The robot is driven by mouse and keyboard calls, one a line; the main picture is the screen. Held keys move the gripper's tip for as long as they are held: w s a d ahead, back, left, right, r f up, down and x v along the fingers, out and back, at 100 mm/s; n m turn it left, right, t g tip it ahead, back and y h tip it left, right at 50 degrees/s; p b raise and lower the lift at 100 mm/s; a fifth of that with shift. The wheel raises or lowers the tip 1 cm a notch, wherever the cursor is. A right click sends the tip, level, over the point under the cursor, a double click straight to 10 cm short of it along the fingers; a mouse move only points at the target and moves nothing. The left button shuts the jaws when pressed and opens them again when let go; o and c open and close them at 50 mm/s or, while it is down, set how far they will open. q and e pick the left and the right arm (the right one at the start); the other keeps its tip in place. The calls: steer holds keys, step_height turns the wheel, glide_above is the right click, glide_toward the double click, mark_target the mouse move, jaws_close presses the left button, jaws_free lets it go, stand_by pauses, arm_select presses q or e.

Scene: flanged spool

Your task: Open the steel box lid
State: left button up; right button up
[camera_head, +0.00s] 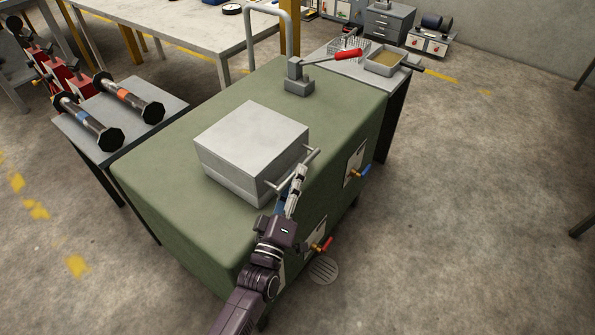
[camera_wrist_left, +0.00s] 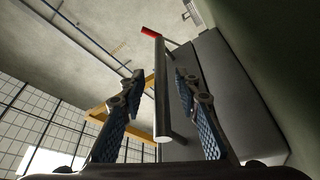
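The steel box (camera_head: 228,180) sits on a green workbench, and its plain grey lid (camera_head: 252,132) is down. A bar handle (camera_head: 313,154) stands out from the side of the box that faces right. My left gripper (camera_head: 299,172) is at this handle. In the left wrist view, the handle bar (camera_wrist_left: 161,95) runs between the two blue-padded fingers of the left gripper (camera_wrist_left: 157,85). The fingers are apart, with a visible gap on each side of the bar. The box's grey side (camera_wrist_left: 220,85) is to the right there. My right gripper is not in view.
The green bench (camera_head: 180,215) has a tall bent pipe and a red-handled lever (camera_head: 345,56) behind the box. Valves with blue and red handles stick out of its right side. A side table (camera_head: 150,135) holds two flanged spools. The floor at right is clear.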

arm_select(q)
steer(key=shift+f+x, duration=0.25)
steer(key=shift+x, duration=0.85)
steer(key=shift+w+r, duration=0.1)
steer(key=shift+r, duration=0.1)
jaws_close()
